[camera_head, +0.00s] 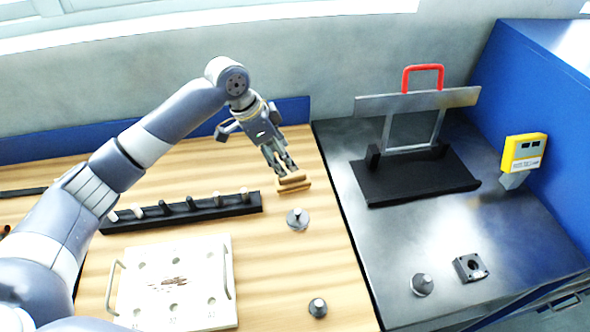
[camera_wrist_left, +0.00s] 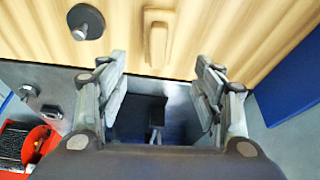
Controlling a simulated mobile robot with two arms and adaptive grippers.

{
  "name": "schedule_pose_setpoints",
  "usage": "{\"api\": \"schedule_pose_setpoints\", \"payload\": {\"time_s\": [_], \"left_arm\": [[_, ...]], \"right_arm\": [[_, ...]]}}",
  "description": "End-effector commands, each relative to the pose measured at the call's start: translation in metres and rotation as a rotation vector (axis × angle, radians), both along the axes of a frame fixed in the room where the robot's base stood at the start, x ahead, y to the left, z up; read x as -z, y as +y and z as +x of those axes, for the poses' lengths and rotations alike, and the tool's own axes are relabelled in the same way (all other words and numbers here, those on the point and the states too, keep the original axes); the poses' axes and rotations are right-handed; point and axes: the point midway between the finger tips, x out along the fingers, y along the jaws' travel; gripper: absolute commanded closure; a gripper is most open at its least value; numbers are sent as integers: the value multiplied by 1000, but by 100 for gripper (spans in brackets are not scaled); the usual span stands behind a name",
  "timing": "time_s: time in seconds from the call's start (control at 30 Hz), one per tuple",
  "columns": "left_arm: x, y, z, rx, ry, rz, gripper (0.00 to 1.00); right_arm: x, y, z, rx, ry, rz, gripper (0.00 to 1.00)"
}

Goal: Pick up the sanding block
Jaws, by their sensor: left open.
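The sanding block (camera_head: 293,186), a small tan block with a raised grip on top, lies on the wooden bench near its right edge. In the left wrist view the block (camera_wrist_left: 157,40) lies beyond my fingertips, roughly centred between them. My left gripper (camera_head: 279,168) is just above and behind the block in the head view, pointing down toward it. In the left wrist view its two fingers (camera_wrist_left: 161,62) are spread apart with nothing between them. My right gripper is not in view.
A grey knobbed metal piece (camera_head: 298,219) stands close in front of the block. A black rack (camera_head: 182,212) with several pegs and a white handled plate (camera_head: 176,282) lie to the left. A dark metal table (camera_head: 400,235) with a red-handled stand (camera_head: 423,70) is at right.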

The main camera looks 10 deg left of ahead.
Motion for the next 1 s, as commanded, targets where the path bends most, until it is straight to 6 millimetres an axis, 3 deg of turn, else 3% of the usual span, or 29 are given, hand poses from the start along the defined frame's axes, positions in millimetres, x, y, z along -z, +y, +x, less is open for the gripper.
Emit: {"api": "schedule_pose_setpoints", "payload": {"time_s": [0.23, 0.4, 0.7, 0.97, 1.0], "left_arm": [[32, -12, 6, -1, 2, 0, 39], [43, -14, 7, -1, 2, 1, 39], [82, -26, 13, -1, 1, 1, 39], [87, -26, 13, 0, 0, 1, 39], [87, -26, 13, 0, 0, 1, 44]], "right_arm": [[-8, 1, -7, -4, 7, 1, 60], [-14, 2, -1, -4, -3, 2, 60], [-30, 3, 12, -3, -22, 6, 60], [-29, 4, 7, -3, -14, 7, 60], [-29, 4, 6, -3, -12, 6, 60]]}}
